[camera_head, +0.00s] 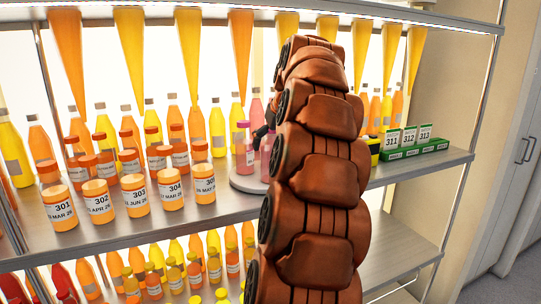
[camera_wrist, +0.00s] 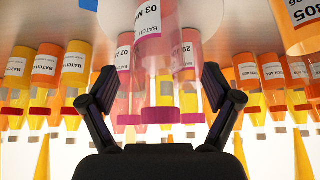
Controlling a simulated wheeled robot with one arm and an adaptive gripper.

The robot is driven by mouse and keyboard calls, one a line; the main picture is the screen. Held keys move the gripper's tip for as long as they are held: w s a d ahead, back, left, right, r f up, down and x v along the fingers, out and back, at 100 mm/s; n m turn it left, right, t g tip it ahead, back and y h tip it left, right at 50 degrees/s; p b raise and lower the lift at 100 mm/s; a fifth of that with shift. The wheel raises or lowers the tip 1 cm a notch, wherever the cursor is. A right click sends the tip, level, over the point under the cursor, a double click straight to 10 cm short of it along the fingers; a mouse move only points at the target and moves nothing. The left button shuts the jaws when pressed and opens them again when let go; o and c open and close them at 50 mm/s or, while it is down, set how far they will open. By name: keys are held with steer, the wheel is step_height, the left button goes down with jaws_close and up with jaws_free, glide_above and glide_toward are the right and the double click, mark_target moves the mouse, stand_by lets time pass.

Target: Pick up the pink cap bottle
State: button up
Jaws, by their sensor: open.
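In the wrist view, which is upside down, a pink cap bottle (camera_wrist: 148,60) with pink liquid and a white label shows centrally between my open fingers. My gripper (camera_wrist: 157,88) is empty, with a gap on both sides of this bottle; its exact depth is hard to tell. More pink-capped bottles (camera_wrist: 190,65) stand close behind it. In the head view, a pink cap bottle (camera_head: 244,152) stands upright on a round grey disc (camera_head: 240,184) on the shelf. Another (camera_head: 266,150) is partly hidden by my arm. My gripper is mostly hidden behind the arm there.
Orange-capped bottles numbered 301 to 305 (camera_head: 138,198) stand left on the shelf (camera_head: 150,236), with taller bottles behind. Green boxes marked 311 to 313 (camera_head: 408,150) stand right. Orange and yellow cones (camera_head: 66,50) hang above. A lower shelf holds more bottles.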

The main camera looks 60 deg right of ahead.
mark_target(271, 150)
steer(key=shift+p+x, duration=0.55)
steer(key=shift+x, duration=1.2)
steer(key=shift+d, duration=0.1)
steer(key=c, duration=1.5)
